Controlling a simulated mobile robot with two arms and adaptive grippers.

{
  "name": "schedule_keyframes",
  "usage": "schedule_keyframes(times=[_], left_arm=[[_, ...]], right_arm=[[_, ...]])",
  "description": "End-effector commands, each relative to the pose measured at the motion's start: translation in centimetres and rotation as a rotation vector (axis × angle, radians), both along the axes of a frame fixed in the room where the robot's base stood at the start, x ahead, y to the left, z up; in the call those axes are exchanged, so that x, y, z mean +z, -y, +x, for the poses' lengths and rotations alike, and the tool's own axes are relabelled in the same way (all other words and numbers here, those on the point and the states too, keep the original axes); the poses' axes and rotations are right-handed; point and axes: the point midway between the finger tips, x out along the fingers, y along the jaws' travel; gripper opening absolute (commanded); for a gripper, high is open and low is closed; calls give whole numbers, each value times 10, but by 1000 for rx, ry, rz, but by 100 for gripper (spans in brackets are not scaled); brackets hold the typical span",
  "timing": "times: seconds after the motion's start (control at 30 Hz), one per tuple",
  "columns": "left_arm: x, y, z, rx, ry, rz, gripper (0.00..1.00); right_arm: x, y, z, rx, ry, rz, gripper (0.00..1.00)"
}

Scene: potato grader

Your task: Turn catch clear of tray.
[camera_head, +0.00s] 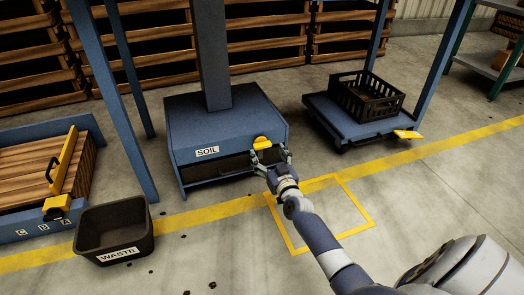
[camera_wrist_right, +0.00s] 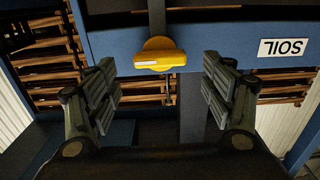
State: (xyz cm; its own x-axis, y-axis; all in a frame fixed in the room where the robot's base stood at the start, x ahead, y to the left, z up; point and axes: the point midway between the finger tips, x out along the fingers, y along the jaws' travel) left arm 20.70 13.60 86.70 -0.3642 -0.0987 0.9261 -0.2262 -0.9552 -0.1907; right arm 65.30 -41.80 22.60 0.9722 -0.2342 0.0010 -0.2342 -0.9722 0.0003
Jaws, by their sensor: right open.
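The yellow catch (camera_head: 262,143) sits on the front edge of the blue SOIL box (camera_head: 220,125), above the dark tray (camera_head: 218,168) in the box's low front opening. My right gripper (camera_head: 269,158) is open and empty, right at the catch in the head view and covering the right part of the tray front. In the wrist view, which is upside down, the catch (camera_wrist_right: 160,55) lies between the lines of the two spread fingers, just beyond their tips. I cannot tell whether the catch overlaps the tray. My left gripper is not in view.
A black crate (camera_head: 367,96) sits on a blue stand at right, with another yellow piece (camera_head: 407,134). A yellow floor square (camera_head: 335,222) is beside my right arm.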

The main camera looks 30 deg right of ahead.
Motion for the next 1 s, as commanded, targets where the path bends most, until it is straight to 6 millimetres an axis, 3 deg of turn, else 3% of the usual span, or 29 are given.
schedule_keyframes(times=[0.1, 0.33, 0.77, 0.87, 1.0], left_arm=[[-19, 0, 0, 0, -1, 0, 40], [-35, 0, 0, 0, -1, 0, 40], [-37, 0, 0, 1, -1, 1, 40], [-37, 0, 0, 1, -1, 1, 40], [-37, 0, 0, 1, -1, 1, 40]], right_arm=[[-4, 5, 22, -1, 4, 2, 75], [-3, 11, 49, 0, 0, 2, 75], [-1, 13, 57, 1, -2, 0, 75], [-1, 13, 57, 1, -2, 0, 57], [-1, 13, 57, 1, -2, 0, 25]])
